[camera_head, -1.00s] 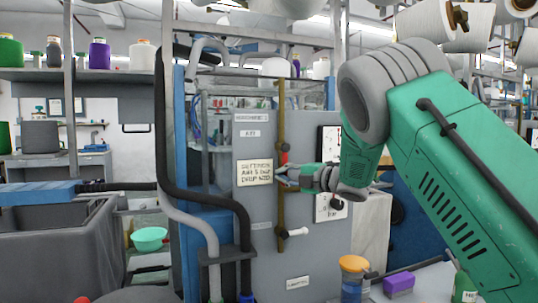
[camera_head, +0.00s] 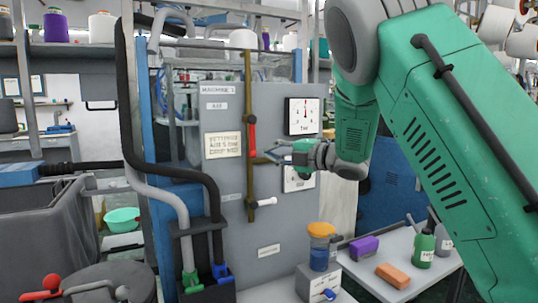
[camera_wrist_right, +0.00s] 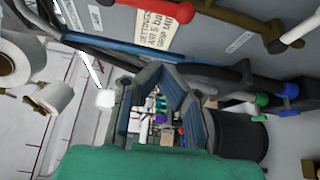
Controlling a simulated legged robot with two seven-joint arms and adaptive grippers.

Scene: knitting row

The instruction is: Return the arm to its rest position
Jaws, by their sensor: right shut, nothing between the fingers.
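My right arm (camera_head: 435,120) is green with grey joints and comes in from the right, reaching toward the grey machine panel (camera_head: 275,225). My right gripper (camera_head: 274,155) is shut and empty, in front of the panel beside the brass pipe (camera_head: 250,183) and over the upper edge of the lower gauge. I cannot tell whether it touches anything. A red valve handle (camera_head: 252,138) is just up and left of the gripper; a white-tipped handle (camera_head: 265,202) is below it. Both handles show at the top of the right wrist view, red (camera_wrist_right: 170,11) and white (camera_wrist_right: 300,28). My left gripper is not in view.
Two gauges, upper (camera_head: 303,115) and lower (camera_head: 298,180), are on the panel. Hoses (camera_head: 128,110) run down the left. White cones (camera_head: 497,25) hang at upper right.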

